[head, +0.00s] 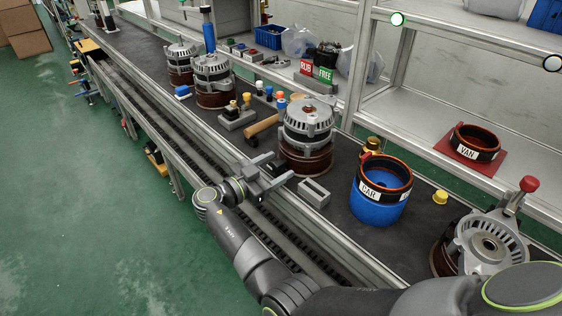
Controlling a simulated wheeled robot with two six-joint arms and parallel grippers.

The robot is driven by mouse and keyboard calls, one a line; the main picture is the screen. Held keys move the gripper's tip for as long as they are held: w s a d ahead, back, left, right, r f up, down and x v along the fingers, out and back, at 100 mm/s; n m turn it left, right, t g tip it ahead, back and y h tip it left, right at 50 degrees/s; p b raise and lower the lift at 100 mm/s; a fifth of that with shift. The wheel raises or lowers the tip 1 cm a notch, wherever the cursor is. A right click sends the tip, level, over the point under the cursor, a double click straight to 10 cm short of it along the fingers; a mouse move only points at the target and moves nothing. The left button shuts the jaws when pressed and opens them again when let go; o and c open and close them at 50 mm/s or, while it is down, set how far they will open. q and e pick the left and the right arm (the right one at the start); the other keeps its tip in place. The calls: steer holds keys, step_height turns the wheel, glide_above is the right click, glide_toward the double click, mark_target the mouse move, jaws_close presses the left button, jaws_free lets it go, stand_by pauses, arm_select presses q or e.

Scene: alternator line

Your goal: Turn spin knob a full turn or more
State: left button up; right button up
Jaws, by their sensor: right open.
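The middle alternator (306,128) stands upright on the dark bench, its grey finned housing on a brown-red wound base. My right gripper (282,165) is open at its left side, with the two fingers apart and pointing towards its lower part. I cannot tell whether a finger touches it. A red ball knob (529,184) stands up from the tilted alternator (489,243) at the right, far from my gripper. I cannot tell which part is the spin knob; no other knob shows clearly between the fingers. My left gripper is not in view.
A grey slotted block (313,191) lies just right of my gripper. A blue pot with the CAR ring (382,186) and a yellow cap (440,197) stand further right. RUB and FREE signs (315,72) stand behind. A wooden-handled tool (262,127) lies behind my gripper.

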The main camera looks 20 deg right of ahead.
steer(key=shift+a, duration=0.1)
steer(key=shift+c, duration=0.2)
steer(key=c, duration=0.9)
steer(key=shift+f+n+b, duration=0.1)
steer(key=shift+n+b, duration=0.3)
steer(key=shift+b, duration=0.1)
steer(key=shift+n+b, duration=0.3)
steer(key=shift+b, duration=0.05)
steer(key=shift+n+b, duration=0.5)
steer(key=shift+n, duration=0.4)
steer(key=shift+n+b, duration=0.45)
steer(key=shift+n, duration=0.75)
steer(key=o, duration=0.9)
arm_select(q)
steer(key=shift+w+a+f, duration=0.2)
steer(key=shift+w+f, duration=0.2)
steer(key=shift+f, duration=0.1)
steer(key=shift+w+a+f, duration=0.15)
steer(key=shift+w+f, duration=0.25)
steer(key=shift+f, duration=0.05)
arm_select(e)
steer(key=shift+o, duration=0.2)
